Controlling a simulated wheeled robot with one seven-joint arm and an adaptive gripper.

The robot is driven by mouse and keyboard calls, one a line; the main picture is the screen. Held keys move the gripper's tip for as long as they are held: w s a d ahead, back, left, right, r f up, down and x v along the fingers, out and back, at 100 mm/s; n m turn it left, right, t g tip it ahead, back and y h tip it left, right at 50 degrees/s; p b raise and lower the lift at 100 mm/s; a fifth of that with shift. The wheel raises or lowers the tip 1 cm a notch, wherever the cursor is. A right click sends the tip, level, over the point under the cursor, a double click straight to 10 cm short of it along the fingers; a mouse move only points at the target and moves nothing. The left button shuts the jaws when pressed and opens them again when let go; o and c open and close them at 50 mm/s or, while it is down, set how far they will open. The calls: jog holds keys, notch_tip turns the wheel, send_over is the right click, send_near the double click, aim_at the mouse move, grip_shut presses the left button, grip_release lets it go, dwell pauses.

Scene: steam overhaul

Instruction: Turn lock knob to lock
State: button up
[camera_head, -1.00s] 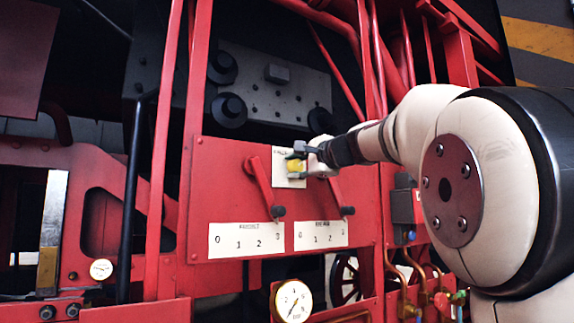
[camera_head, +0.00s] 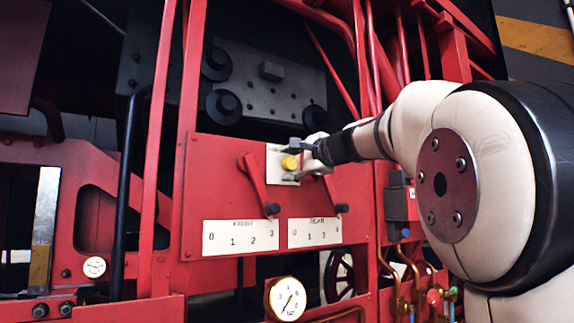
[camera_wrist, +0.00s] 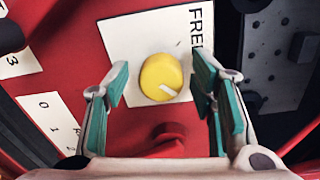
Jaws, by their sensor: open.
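The lock knob (camera_wrist: 161,77) is a round yellow knob with a white pointer mark, on a white plate (camera_wrist: 128,47) that reads "FREE" along its right side in the wrist view. The pointer mark faces the lower right in that view. In the head view the knob (camera_head: 290,163) sits high on the red panel. My gripper (camera_wrist: 163,83) is open, with one teal-padded finger on each side of the knob and a visible gap to each. In the head view my gripper (camera_head: 303,158) is close to the knob from the right.
Two red levers with black ends, the left lever (camera_head: 256,187) and the right lever (camera_head: 334,194), flank the knob. A red part (camera_wrist: 167,135) lies below the knob in the wrist view. Numbered scales (camera_head: 240,237) and a pressure gauge (camera_head: 286,298) are lower down.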

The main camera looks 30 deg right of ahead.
jog(key=s, duration=1.1)
jog(key=shift+s+d+r, duration=0.2)
jog(key=shift+s+d, duration=0.05)
jog(key=shift+s, duration=0.1)
jog(key=s+a+f+n+g+y+b, duration=0.1)
jog(key=s+a+f+n+g, duration=0.1)
jog(key=a+f+n, duration=0.5)
jog(key=s+a+f+g+y+b, duration=0.1)
jog(key=s+a+f+g, duration=0.3)
jog(key=f, duration=0.6)
jog(key=a+f+n+g, duration=0.1)
jog(key=a+f+n, duration=0.3)
jog(key=a+f, duration=0.4)
jog(key=s+f+n+g+h+b, duration=0.1)
jog(key=s+f+n, duration=0.3)
jog(key=f, duration=0.6)
jog(key=s+a+f+n+g+h+b, duration=0.1)
jog(key=s+f+n+g, duration=0.3)
jog(key=s+f, duration=0.3)
notch_tip(320, 180, down, 3)
jog(key=shift+s+a+r+n+h, duration=0.1)
jog(key=shift+s+a+n+h, duration=0.2)
